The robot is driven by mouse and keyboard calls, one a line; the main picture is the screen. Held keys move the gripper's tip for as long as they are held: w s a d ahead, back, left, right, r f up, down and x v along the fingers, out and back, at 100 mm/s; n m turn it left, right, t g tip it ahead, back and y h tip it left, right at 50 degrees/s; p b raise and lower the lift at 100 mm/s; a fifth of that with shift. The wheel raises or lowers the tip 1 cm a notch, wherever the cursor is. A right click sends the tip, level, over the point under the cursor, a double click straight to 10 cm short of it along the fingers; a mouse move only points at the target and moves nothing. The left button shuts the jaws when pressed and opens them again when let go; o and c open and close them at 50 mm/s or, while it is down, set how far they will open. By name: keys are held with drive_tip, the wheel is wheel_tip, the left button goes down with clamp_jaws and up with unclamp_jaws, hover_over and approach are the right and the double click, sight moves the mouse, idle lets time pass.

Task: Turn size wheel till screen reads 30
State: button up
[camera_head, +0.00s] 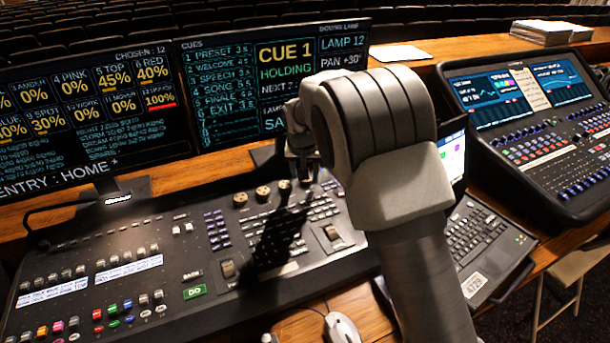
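The console (110,258) has three round knobs in a row, the left knob (240,200), middle knob (263,193) and right knob (285,187). It also has two upright wheels, a left wheel (228,268) and a right wheel (332,232). No size label is readable, so I cannot tell which is the size wheel. The cue screen (225,95) reads LAMP 12 and PAN +30°; my arm hides its lower right, and no size reading shows. My gripper (303,176) points down above the console, near the right knob. Its fingers are small and dark; their gap is unclear.
The left screen (90,105) shows percentages. A second mixing desk (540,120) stands at right. A laptop (480,250) sits right of my arm, a mouse (342,328) in front. Stacked papers (543,32) lie at the back right.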

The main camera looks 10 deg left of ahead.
drive_tip(key=p+v, duration=0.1)
drive_tip(key=v, duration=1.4)
drive_tip(key=shift+s+r, duration=0.1)
drive_tip(key=shift+s, duration=0.05)
